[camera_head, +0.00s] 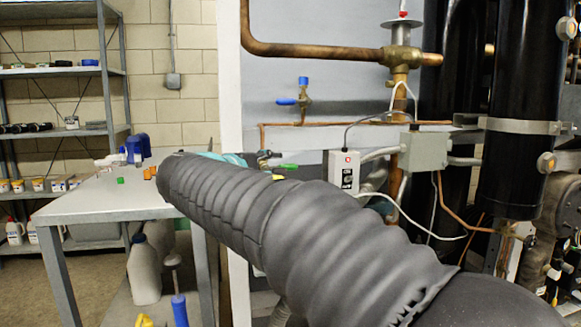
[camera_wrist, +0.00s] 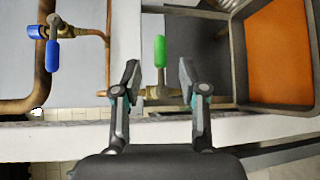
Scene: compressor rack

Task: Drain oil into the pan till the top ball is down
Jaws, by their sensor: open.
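A valve with a green handle (camera_wrist: 160,52) sits on brass pipework in the wrist view; the green handle also shows in the head view (camera_head: 288,166). My gripper (camera_wrist: 160,75) is open, with one finger on each side of the valve in the picture. The fingers look apart from the handle, but I cannot tell the depth. In the head view my arm hides most of the gripper. A grey-framed box with an orange inside (camera_wrist: 282,55) lies at the right of the wrist view; I cannot tell if it is the pan. I see no sight balls.
A blue-handled valve (camera_head: 303,82) sits above, also in the wrist view (camera_wrist: 53,55). A grey switch box (camera_head: 344,171) and loose cables are close to my arm. A metal table (camera_head: 110,203) stands left, with a white jug (camera_head: 144,270) beneath. Black cylinders (camera_head: 517,130) stand right.

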